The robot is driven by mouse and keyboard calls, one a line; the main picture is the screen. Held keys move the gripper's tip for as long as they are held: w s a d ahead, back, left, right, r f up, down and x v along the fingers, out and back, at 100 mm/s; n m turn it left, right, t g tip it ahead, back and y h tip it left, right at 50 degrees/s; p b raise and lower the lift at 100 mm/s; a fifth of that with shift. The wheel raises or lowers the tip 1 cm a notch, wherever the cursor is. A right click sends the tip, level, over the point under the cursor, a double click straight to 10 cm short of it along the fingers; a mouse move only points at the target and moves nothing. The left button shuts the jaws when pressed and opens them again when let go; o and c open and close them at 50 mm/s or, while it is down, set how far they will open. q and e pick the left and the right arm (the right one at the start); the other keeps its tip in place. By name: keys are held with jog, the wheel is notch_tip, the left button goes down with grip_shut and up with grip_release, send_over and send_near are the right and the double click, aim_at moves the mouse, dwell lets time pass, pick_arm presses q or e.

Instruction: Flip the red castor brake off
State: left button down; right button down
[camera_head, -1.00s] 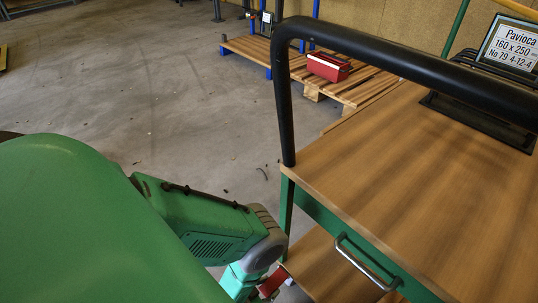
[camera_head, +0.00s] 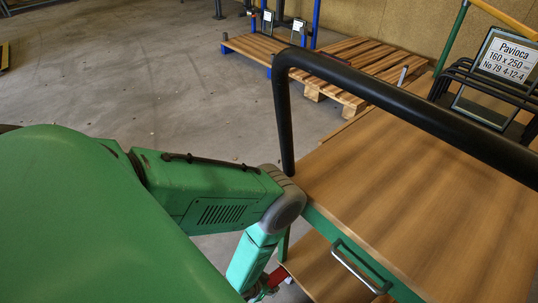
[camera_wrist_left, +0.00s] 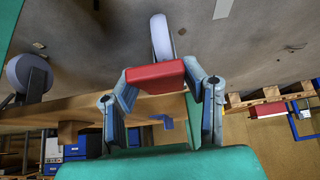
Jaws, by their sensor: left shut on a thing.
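The red castor brake (camera_wrist_left: 155,75) is a red block in the left wrist view, in front of a grey castor wheel (camera_wrist_left: 161,38). My left gripper (camera_wrist_left: 160,88) has its two blue-grey fingers on either side of it and is shut on it. In the head view, a bit of red (camera_head: 278,276) shows low beside the trolley's near corner, where my left gripper (camera_head: 262,292) is mostly cut off by the lower edge. My right gripper is not in view.
A wooden-topped trolley (camera_head: 400,190) with a black rail (camera_head: 410,103) and metal handle (camera_head: 358,268) stands at right. A labelled glass frame (camera_head: 505,60) leans on it. Another castor (camera_wrist_left: 30,75) shows left in the wrist view. Pallets (camera_head: 340,60) stand behind; the floor at left is clear.

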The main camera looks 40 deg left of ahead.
pick_arm(q)
jog(key=c, duration=1)
grip_release()
jog(key=shift+o, duration=0.2)
jog(key=shift+s+r, duration=0.35)
jog(key=shift+r, duration=0.15)
jog(key=s+a+r, duration=0.1)
jog(key=s+r, duration=0.2)
jog(key=s, duration=1.1)
jog(key=shift+a, duration=0.1)
jog(key=shift+s, duration=0.15)
